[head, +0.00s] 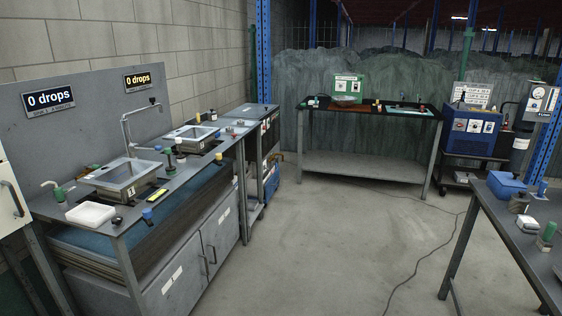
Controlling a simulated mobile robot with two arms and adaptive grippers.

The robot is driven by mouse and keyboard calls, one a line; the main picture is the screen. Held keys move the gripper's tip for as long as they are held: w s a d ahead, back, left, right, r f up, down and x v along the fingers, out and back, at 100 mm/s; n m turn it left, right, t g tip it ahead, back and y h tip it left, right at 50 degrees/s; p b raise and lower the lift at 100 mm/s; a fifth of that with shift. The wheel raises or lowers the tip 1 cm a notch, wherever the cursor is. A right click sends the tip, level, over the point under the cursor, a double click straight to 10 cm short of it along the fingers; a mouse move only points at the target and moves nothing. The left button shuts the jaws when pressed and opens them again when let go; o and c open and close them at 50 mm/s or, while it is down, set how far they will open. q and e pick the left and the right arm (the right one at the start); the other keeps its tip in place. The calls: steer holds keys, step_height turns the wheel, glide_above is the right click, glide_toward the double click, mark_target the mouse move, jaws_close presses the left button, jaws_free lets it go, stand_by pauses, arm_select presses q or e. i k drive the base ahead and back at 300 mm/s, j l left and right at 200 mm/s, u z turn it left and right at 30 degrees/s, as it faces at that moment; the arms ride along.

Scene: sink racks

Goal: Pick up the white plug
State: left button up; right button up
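I cannot tell for certain which thing is the white plug, as the small parts are tiny at this distance. A small pale piece (219,156) stands at the front edge of the left counter (185,182), beside the far sink (190,138). Another small pale piece (198,117) stands behind that sink. A cream curved piece (49,184) rises beside a green cylinder (59,194) at the counter's left end. Neither of my grippers is in view.
A white tray (91,214) and a blue-topped cylinder (147,214) are near the counter's front, by the near sink (128,178). A dark table (370,112) stands at the back. Another table (503,228) is at right. The floor between is open, with a thin cable (420,262).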

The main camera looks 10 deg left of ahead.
mark_target(178, 139)
steer(key=i, duration=2.15)
